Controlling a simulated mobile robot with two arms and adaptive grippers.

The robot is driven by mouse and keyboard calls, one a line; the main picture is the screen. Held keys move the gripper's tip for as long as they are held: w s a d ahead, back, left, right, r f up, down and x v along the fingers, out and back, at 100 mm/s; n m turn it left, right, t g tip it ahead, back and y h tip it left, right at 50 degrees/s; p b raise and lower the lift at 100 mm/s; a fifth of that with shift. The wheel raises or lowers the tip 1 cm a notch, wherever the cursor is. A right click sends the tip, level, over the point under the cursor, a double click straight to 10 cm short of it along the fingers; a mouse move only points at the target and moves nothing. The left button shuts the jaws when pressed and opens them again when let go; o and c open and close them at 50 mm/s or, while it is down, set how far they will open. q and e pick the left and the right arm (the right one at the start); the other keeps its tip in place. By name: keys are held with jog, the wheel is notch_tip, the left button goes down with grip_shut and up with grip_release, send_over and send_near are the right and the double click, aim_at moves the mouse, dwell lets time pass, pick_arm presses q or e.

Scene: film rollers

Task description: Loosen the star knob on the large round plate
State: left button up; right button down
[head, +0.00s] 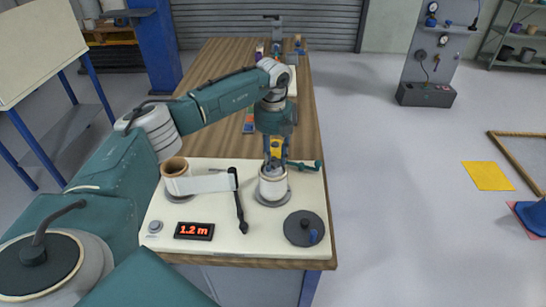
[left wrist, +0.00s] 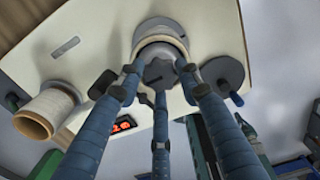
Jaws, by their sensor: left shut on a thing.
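A grey lobed star knob (left wrist: 159,73) shows in the left wrist view, at the end of a pale, white-wrapped roller. The roller (head: 272,186) stands upright on a grey round base plate (head: 267,203) on the cream board in the head view. My left gripper (head: 275,164) points down over this roller. Its three dark blue fingers (left wrist: 159,82) are closed in around the star knob and gripping it. In the head view the fingers hide the knob. My right gripper is not in view.
A brown-cored roll (head: 175,172) with a white strip stands to the left. A dark bar (head: 239,200) lies between the rollers. A dark disc with a blue peg (head: 303,229) lies at front right. A red display (head: 194,231) reads 1.2 m. The far wooden bench (head: 226,62) holds small items.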

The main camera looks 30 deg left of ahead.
aim_at(274, 162)
pick_arm(q)
jog(key=shift+s+d+f, duration=0.2)
jog(key=shift+s+f, duration=0.1)
jog(key=o, duration=1.1)
jog(key=shift+c, duration=0.2)
jog(key=shift+o, duration=0.4)
jog(key=shift+r, duration=0.25)
jog(key=shift+w+r, duration=0.1)
jog(key=shift+r, duration=0.25)
notch_tip(274, 162, up, 11)
jog(key=shift+r, duration=0.1)
